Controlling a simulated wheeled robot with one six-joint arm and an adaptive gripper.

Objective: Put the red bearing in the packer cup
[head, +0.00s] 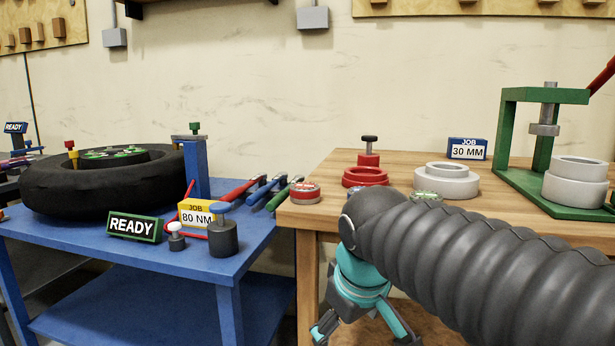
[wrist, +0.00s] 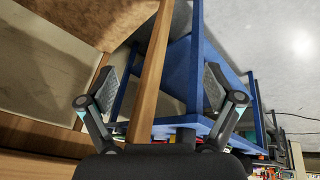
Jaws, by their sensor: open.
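A small round bearing with a red side and a pale top (head: 305,192) sits at the left front corner of the wooden bench (head: 330,210). A wide red ring-shaped cup (head: 365,176) stands farther back on the bench, with a black-knobbed red part (head: 369,150) behind it. I cannot tell for certain whether this cup is the packer cup. My gripper (head: 362,328) hangs below the bench top, in front of it, open and empty. In the wrist view, my gripper (wrist: 160,98) has its fingers spread wide; neither bearing nor cup is recognisable there.
A second bearing with a greenish top (head: 428,195) and a grey stepped cup (head: 446,180) are on the bench, partly behind my arm. A green press (head: 508,140) stands right. A blue table (head: 150,255) with a tyre (head: 60,190) is left, apart from the bench.

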